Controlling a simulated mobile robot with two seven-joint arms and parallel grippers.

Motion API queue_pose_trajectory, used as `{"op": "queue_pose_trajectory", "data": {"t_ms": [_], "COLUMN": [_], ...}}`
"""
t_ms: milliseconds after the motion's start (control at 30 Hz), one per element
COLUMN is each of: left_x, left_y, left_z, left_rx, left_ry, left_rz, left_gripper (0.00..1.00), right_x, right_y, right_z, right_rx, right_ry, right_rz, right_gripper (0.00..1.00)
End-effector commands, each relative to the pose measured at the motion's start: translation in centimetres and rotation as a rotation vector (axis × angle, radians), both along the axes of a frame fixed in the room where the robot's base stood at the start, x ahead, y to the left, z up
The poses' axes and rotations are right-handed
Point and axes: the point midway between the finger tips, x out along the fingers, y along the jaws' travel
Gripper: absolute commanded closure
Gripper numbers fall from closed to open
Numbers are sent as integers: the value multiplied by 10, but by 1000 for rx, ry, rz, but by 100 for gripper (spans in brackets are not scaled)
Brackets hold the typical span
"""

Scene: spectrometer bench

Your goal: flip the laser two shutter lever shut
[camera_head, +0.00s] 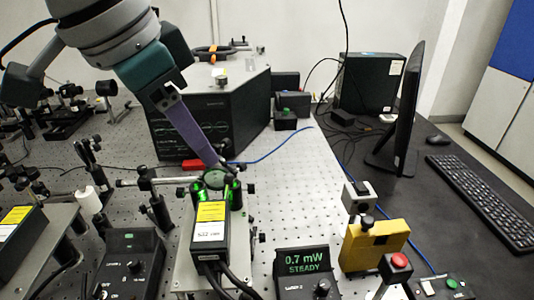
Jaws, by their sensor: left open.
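The black laser head (208,250) with a yellow label and a 532 nm marking sits on a grey plate at the bottom centre. Just beyond its front end stands a round optic mount (215,180) with green glow on both sides. My left gripper (216,163) reaches down from the upper left. Its long purple finger ends right above or at this mount; I cannot tell whether it touches. The jaws are open and hold nothing visible. I cannot make out the shutter lever; the finger may hide it. The laser 2 controller (303,272) reads 0.7 mW STEADY. My right gripper is out of view.
A post with a horizontal rod (150,182) stands close left of the finger. A large black instrument (215,115) is behind it. A yellow box (372,245) and a red button (399,261) are at the right. The perforated table right of the mount is mostly clear.

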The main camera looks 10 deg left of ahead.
Motion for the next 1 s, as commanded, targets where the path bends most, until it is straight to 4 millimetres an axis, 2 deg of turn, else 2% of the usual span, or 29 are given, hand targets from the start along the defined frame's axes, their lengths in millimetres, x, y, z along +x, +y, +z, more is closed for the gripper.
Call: {"op": "queue_pose_trajectory", "data": {"t_ms": [167, 400, 600, 1000], "left_x": [7, 23, 33, 36], "left_y": [-1, -10, -15, -16], "left_z": [-14, -57, -82, -89], "left_rx": [2, 1, 0, 2], "left_ry": [3, 2, 1, -2], "left_rz": [5, 4, 3, 1], "left_gripper": [60, 60, 60, 60], "right_x": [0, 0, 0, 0], "right_y": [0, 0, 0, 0], "right_z": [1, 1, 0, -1], "right_rx": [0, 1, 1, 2], "right_ry": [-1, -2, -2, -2], "right_rz": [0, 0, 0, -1], "right_gripper": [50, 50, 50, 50]}}
